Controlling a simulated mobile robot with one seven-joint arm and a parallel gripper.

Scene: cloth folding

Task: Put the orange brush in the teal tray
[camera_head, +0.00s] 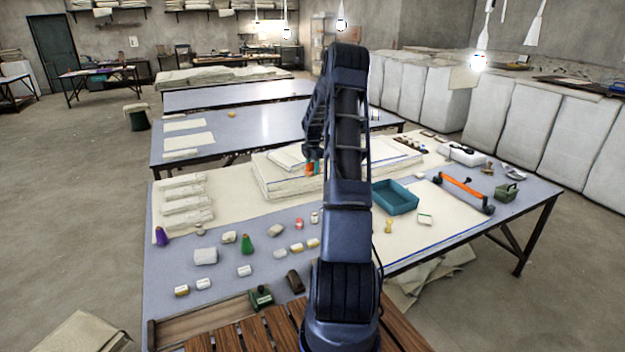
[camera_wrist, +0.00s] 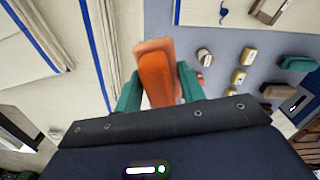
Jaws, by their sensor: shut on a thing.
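The orange brush (camera_wrist: 155,75) is between the two teal fingers of my gripper (camera_wrist: 157,88) in the wrist view. My gripper is shut on it. In the head view a bit of the orange brush (camera_head: 309,168) shows at the left edge of my arm, near the stack of folded cloth, with most of my gripper hidden behind the arm. The teal tray (camera_head: 396,198) is on the table to the right of my arm. The visible part of its inside looks empty.
A stack of folded cloth (camera_head: 275,178) lies behind my arm. Several small blocks and cones lie on the table at left.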

